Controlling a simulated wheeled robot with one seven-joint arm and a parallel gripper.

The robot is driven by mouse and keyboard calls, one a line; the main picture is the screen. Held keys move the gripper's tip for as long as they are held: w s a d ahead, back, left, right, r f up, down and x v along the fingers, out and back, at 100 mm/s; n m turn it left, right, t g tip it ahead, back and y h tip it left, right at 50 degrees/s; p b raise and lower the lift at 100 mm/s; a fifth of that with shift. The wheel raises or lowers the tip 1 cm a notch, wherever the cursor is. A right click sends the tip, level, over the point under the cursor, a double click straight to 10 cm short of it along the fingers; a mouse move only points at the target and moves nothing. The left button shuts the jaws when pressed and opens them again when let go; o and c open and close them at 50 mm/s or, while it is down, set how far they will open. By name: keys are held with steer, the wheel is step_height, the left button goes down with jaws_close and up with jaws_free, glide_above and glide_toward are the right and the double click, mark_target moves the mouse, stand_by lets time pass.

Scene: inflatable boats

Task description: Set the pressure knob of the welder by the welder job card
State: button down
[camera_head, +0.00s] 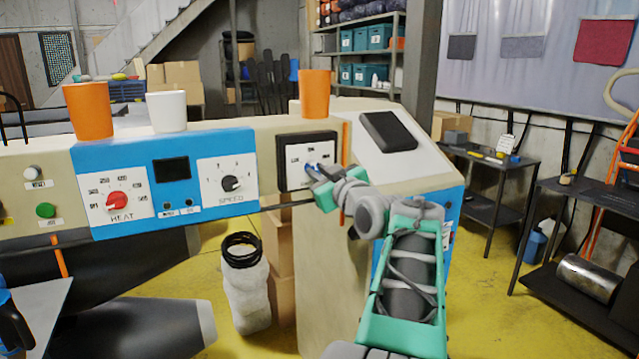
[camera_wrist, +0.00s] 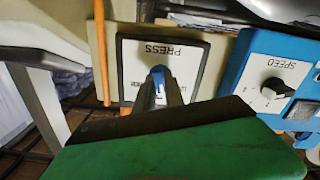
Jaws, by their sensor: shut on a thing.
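The welder (camera_head: 290,125) is a long beige machine with a blue panel. Its pressure knob (camera_wrist: 158,74) is blue, on a white plate (camera_wrist: 190,62) marked PRESS that looks upside down in the wrist view. In the head view this plate sits in a dark frame (camera_head: 283,160) right of the SPEED dial. My gripper (camera_head: 314,173) is at the plate, its fingers shut on the knob. The fingers (camera_wrist: 160,94) cover much of the knob and scale, so its setting cannot be read. I cannot make out the welder job card for certain.
A red HEAT knob (camera_head: 117,201) and a black SPEED knob (camera_head: 232,183) are to the left. Orange cups (camera_head: 315,94) and a white cup (camera_head: 167,111) stand on top. A small white card (camera_head: 504,145), unreadable, stands on a dark table at right.

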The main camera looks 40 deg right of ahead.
steer(key=shift+m+b, duration=0.55)
steer(key=shift+m, duration=1.45)
steer(key=c, duration=1.4)
jaws_free()
steer(key=shift+c, duration=0.2)
steer(key=b+v, duration=0.1)
steer(key=v, duration=0.6)
steer(key=shift+s+a+b, duration=0.2)
steer(key=shift+s+b, duration=0.2)
